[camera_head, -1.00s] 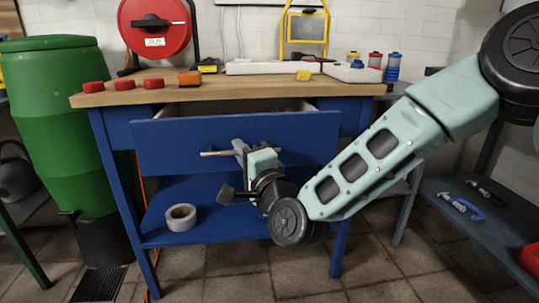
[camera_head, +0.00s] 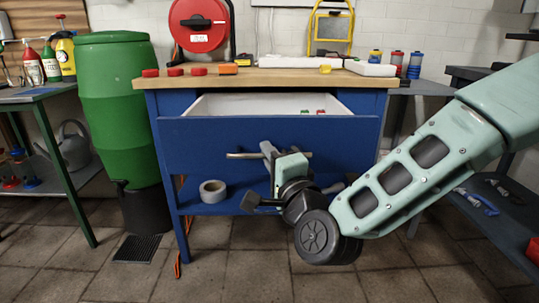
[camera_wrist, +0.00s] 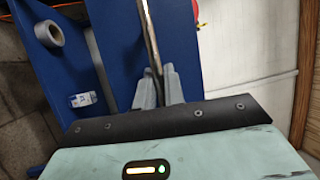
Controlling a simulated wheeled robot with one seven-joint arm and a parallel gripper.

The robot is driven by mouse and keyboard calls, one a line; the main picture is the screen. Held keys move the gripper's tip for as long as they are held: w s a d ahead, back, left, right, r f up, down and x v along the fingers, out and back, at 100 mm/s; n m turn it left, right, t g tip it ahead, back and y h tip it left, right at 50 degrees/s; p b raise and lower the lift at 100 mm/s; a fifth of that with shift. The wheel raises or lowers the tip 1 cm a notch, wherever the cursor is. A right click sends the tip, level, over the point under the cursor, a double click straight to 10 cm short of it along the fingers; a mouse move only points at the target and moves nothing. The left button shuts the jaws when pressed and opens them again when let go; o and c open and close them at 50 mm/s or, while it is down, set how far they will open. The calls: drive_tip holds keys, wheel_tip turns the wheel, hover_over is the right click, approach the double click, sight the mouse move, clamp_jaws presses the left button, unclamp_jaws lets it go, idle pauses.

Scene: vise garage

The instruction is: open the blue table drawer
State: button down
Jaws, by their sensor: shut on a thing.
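The blue table drawer (camera_head: 215,143) is pulled out well forward of the table, and its white inside (camera_head: 265,103) shows in the head view with a few small coloured things at its right. Its metal bar handle (camera_head: 243,155) runs across the front. My gripper (camera_head: 268,152) is shut on the handle near its middle. In the wrist view the handle (camera_wrist: 150,35) runs between the two grey fingers (camera_wrist: 160,88), and the blue drawer front (camera_wrist: 115,45) lies behind it.
The blue table (camera_head: 172,100) has a wooden top (camera_head: 290,78) with red blocks and a red reel. A tape roll (camera_head: 213,190) lies on its lower shelf. A green barrel (camera_head: 118,110) stands close on the left. The tiled floor (camera_head: 235,275) in front is clear.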

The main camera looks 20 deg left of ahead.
drive_tip(key=c, duration=1.5)
unclamp_jaws()
drive_tip(key=p+v, duration=0.6)
drive_tip(key=v, duration=1.1)
drive_tip(key=shift+s+d+f, duration=0.1)
drive_tip(key=shift+d+f, duration=0.05)
